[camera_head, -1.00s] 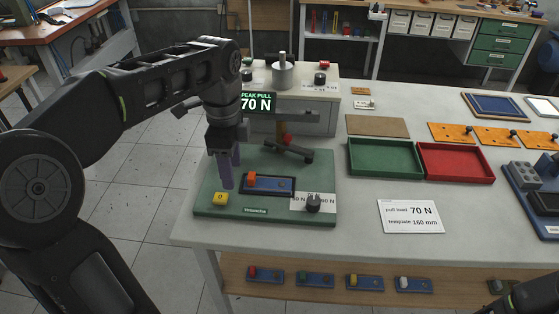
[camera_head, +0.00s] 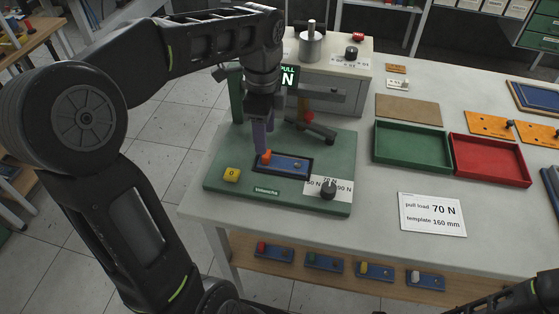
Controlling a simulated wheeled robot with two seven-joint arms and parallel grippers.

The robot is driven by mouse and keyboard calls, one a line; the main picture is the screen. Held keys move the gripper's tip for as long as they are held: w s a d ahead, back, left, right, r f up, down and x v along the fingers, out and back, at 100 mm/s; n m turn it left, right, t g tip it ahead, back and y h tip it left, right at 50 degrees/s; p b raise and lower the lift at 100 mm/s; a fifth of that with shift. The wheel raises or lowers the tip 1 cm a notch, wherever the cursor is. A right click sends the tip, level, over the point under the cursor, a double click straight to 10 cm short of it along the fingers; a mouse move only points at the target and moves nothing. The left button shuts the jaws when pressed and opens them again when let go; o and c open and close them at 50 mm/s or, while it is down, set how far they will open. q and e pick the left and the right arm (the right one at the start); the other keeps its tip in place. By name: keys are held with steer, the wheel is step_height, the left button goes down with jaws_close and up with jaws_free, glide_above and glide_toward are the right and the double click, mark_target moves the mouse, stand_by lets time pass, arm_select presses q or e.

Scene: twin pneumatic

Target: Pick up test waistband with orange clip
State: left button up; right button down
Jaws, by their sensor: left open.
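The test waistband (camera_head: 285,164) is a small blue strip lying in a dark-framed recess on the green tester base (camera_head: 232,188). Its orange clip (camera_head: 265,158) is at the strip's left end. My left gripper (camera_head: 262,148) points down with its purple fingers right at the orange clip. The fingers overlap the clip in this view, so I cannot tell whether they touch it. The left gripper is open. My right gripper is not in view; only dark parts of my arm show at the bottom right.
The base carries a yellow button (camera_head: 231,175), a black knob (camera_head: 328,191) and a dark lever (camera_head: 318,129). A grey tester housing (camera_head: 340,90) stands behind. A green tray (camera_head: 410,151) and red tray (camera_head: 490,161) lie to the right. Other clipped strips (camera_head: 324,263) sit on the lower shelf.

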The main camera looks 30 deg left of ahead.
mark_target(269, 162)
arm_select(q)
steer(key=shift+s+a+f+p, duration=0.15)
steer(key=shift+f+p, duration=0.25)
steer(key=shift+f, duration=2.25)
steer(key=shift+c, duration=0.2)
jaws_close()
